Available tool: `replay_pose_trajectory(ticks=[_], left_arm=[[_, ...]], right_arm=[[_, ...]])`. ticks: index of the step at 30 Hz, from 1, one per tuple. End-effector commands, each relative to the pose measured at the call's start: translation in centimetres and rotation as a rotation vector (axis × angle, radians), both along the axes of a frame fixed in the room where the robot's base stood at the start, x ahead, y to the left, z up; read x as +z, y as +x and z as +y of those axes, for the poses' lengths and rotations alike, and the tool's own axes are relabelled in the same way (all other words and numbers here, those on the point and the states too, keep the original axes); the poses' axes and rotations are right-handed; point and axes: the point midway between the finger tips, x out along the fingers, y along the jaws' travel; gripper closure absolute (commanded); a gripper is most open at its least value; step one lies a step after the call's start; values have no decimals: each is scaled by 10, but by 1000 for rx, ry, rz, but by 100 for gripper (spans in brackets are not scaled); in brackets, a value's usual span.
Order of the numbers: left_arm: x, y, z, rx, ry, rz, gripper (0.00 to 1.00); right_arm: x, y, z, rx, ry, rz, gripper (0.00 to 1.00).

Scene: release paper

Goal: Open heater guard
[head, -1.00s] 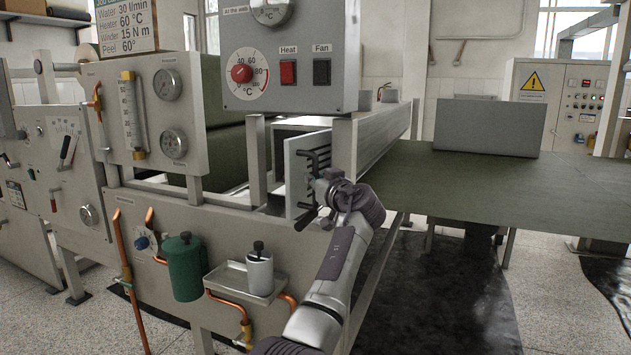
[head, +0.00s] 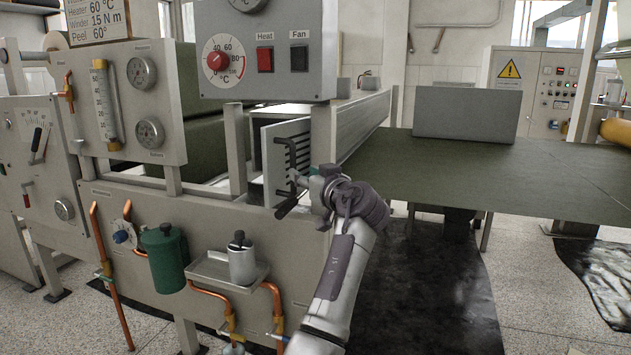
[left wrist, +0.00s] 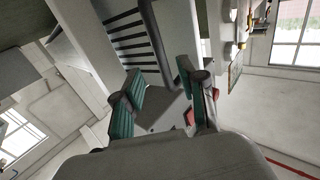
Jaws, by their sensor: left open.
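The heater guard (head: 268,165) is a pale upright panel with black slots and a dark handle bar, at the end of the long heater housing in the head view. It also shows in the left wrist view, with its black slots (left wrist: 132,38) at the top. My left gripper (head: 291,192) is at the guard's lower front. In the left wrist view its teal-padded fingers (left wrist: 163,108) are spread apart. The dark handle bar (left wrist: 172,50) comes down toward the right finger; I cannot tell if they touch. My right gripper is not in view.
A control box (head: 268,50) with dial and switches hangs above the guard. A green pot (head: 165,258) and a small canister on a tray (head: 241,262) sit on the front panel below left. A green belt (head: 470,175) extends right.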

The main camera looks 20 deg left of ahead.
Motion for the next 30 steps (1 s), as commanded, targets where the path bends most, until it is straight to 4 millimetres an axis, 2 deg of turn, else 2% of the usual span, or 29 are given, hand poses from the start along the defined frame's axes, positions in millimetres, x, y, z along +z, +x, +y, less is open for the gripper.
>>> replay_pose_trajectory(ticks=[3,9,25,28,30], left_arm=[[-1,-16,-18,-2,-3,0,59],[-1,-32,-34,0,0,1,59],[-2,-35,-37,0,1,5,59],[-22,-31,-35,-14,1,40,59],[-54,-27,-34,-38,0,96,59]], right_arm=[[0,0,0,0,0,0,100],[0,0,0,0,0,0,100],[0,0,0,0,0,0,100],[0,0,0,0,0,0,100],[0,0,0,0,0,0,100]])
